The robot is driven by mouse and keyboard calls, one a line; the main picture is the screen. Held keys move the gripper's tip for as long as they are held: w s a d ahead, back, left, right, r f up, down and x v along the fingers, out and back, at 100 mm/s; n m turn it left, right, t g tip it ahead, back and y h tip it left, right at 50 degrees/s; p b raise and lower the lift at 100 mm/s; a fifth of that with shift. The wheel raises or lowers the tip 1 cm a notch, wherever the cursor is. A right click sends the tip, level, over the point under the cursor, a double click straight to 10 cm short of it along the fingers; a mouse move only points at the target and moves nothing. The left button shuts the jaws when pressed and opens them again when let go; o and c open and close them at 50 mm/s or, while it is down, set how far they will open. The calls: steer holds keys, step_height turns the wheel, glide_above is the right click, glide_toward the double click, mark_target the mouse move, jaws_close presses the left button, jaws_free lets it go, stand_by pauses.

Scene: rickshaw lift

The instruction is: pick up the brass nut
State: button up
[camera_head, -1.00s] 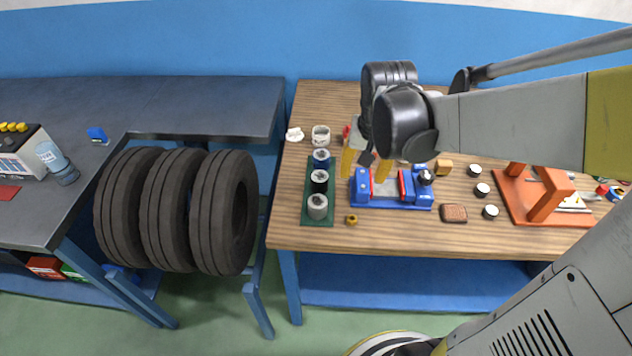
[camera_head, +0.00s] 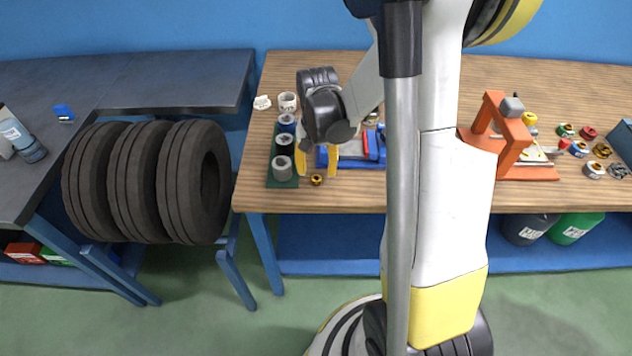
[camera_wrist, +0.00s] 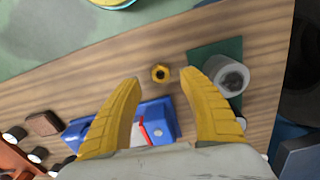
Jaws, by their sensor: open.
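The brass nut (camera_head: 317,180) lies on the wooden bench near its front edge, just right of the green mat. In the wrist view the brass nut (camera_wrist: 160,73) sits beyond my fingertips, between their lines, with bare wood around it. My gripper (camera_head: 317,174) is open, its yellow fingers pointing down over the bench by the nut. In the wrist view my gripper (camera_wrist: 168,85) shows both fingers spread and nothing between them. The height of the fingertips above the bench is hard to tell.
A green mat (camera_head: 283,184) with several grey sockets (camera_head: 282,167) stands close left of the nut. A blue vise-like fixture (camera_head: 374,152) is close behind on the right. An orange stand (camera_head: 511,140) is further right. Tires (camera_head: 150,180) hang left of the bench (camera_head: 350,199).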

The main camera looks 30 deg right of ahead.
mark_target(316, 178)
step_height(316, 178, down, 4)
steer(key=shift+b, duration=0.8)
steer(key=shift+r, duration=0.1)
jaws_close()
steer(key=shift+r+p, duration=0.35)
steer(key=shift+r, duration=0.1)
steer(key=r+p, duration=0.1)
steer(key=r, duration=0.1)
steer(key=r+p, duration=0.1)
steer(key=r, duration=0.1)
steer(key=shift+s+d, duration=0.1)
steer(key=shift+s, duration=0.1)
steer(key=s+d+r+p, duration=0.3)
steer(key=s+r, duration=0.3)
steer(key=s, duration=0.4)
steer(key=shift+d+p, duration=0.35)
steer(key=shift+d, duration=0.5)
